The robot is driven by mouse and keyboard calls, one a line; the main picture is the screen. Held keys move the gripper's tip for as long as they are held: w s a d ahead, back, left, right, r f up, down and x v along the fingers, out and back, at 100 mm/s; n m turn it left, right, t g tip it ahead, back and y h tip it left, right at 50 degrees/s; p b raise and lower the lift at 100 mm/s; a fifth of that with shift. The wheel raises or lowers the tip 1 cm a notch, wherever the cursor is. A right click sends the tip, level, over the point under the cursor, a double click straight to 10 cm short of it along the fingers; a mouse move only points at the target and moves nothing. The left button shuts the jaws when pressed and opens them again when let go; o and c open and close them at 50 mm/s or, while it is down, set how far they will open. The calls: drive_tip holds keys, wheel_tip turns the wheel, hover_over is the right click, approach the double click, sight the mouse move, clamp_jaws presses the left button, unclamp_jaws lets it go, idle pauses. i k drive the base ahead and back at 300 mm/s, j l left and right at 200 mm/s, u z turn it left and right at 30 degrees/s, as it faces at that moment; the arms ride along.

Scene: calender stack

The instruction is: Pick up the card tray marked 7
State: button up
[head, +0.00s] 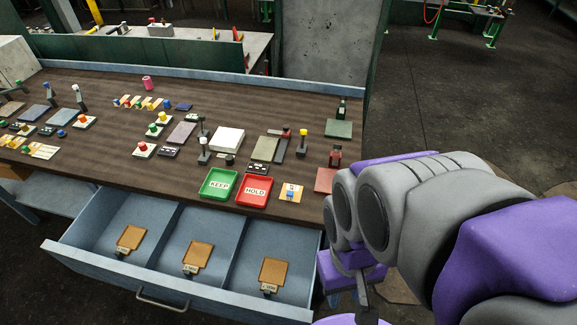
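Three orange-brown card trays with small labelled tabs lie in an open blue drawer, one per compartment: left card tray (131,236), middle card tray (198,255) and right card tray (273,271). Their labels are too small for me to read, so I cannot tell which is marked 7. My gripper (358,290) is at the lower right, beside the drawer's right end and apart from the trays. My arm hides part of it, and its fingers do not show clearly enough to tell open from shut.
The drawer front with its handle (161,300) juts out below the wooden bench top (110,180). A green KEEP tray (220,185) and a red HOLD tray (254,191) stand at the bench's front edge. Several small switches and blocks cover the bench. Open floor (450,110) lies right.

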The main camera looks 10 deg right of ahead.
sight(273, 272)
drive_tip(key=k+l+u, duration=0.55)
drive_tip(key=u, duration=0.25)
drive_tip(key=k+u, duration=0.4)
drive_tip(key=k, duration=0.1)
